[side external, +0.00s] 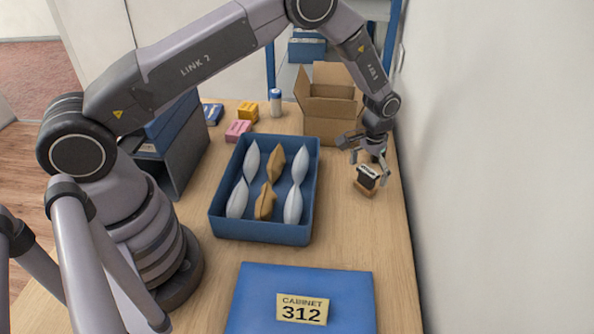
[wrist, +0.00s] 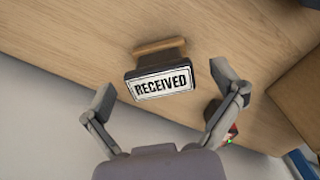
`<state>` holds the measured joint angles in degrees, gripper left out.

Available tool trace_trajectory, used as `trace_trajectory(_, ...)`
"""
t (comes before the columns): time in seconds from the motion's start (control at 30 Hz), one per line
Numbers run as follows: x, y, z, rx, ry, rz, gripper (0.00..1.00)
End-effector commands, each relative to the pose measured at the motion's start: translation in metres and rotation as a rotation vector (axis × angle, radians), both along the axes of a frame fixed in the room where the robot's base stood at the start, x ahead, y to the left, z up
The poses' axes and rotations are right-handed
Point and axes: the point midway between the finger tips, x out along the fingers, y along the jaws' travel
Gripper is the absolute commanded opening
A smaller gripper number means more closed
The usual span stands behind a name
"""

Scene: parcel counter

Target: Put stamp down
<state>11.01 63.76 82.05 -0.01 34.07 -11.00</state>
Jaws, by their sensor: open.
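The stamp (side external: 367,178) is near the right edge of the counter in the side view, a dark block with a wooden-coloured part at its base. In the wrist view the stamp (wrist: 160,82) shows a white label reading RECEIVED and a tan wooden piece behind it. My gripper (side external: 368,167) is just above and around the stamp in the side view. In the wrist view my gripper (wrist: 163,106) has its fingers spread wide, one on each side of the stamp, with gaps to both. Whether the stamp rests fully on the counter is hard to tell.
An open cardboard box (side external: 328,100) stands just behind my gripper. A blue tray (side external: 262,232) with several pouches sits to the left. A blue panel marked CABINET 312 (side external: 300,285) lies at the front. A wall (side external: 490,170) runs close on the right. Bare counter lies in front of the stamp.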

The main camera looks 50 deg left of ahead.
Motion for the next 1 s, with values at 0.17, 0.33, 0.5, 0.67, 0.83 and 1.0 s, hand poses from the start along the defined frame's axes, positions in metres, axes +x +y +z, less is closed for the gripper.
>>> trace_trajectory(0.17,0.001,0.0,0.043,-0.001,-0.003,0.0,0.93)
trace_trajectory(0.33,0.0,0.0,0.072,-0.001,-0.001,0.0,0.93)
trace_trajectory(0.5,0.0,0.001,0.09,-0.001,-0.003,0.0,0.93)
trace_trajectory(0.67,-0.01,0.011,0.146,-0.009,-0.048,0.002,0.93)
trace_trajectory(0.83,-0.056,0.036,0.249,-0.02,-0.14,0.003,0.93)
trace_trajectory(1.0,-0.131,0.061,0.331,-0.024,-0.238,0.003,0.93)
